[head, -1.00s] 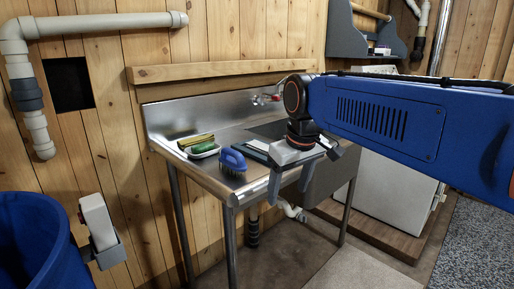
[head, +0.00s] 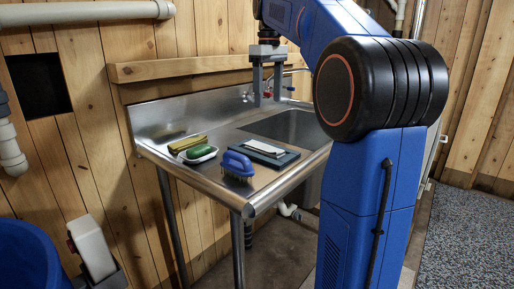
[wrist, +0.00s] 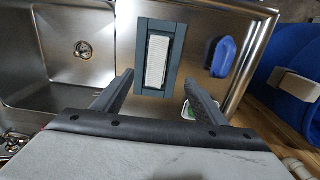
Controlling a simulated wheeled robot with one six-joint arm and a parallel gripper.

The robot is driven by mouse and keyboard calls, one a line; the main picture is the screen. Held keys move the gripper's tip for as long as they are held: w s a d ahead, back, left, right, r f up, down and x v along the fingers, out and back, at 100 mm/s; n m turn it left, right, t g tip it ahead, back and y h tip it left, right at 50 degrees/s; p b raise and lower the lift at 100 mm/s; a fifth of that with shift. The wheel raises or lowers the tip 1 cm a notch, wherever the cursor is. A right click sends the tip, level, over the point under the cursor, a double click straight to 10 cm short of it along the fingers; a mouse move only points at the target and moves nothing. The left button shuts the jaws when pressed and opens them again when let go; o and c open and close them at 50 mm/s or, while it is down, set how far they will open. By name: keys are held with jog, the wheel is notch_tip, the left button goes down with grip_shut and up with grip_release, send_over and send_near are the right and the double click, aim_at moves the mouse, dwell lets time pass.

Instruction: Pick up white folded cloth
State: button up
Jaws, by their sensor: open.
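The white folded cloth (head: 264,148) lies on a dark teal tray (head: 283,163) on the steel drainboard, left of the sink basin. In the wrist view the cloth (wrist: 158,60) is a narrow white ribbed strip inside the tray's rim (wrist: 160,25). My gripper (head: 267,99) is open and empty, pointing down, raised above the back of the sink. In the wrist view its two fingers (wrist: 159,82) are spread wide, with the cloth lined up between and beyond the tips. The fingers do not touch the cloth.
A blue brush (head: 238,165) stands left of the tray. A green item in a white dish (head: 199,154) and a yellow sponge (head: 187,142) lie farther left. The sink basin (wrist: 65,40) is right of the tray in the head view, with a faucet (head: 288,72) behind.

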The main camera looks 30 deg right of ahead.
send_over(266, 145)
notch_tip(266, 145, down, 11)
jog(key=shift+s+d+f, duration=0.1)
jog(key=shift+s+f, duration=0.05)
jog(key=shift+w+f, duration=0.2)
jog(key=shift+f, duration=2.65)
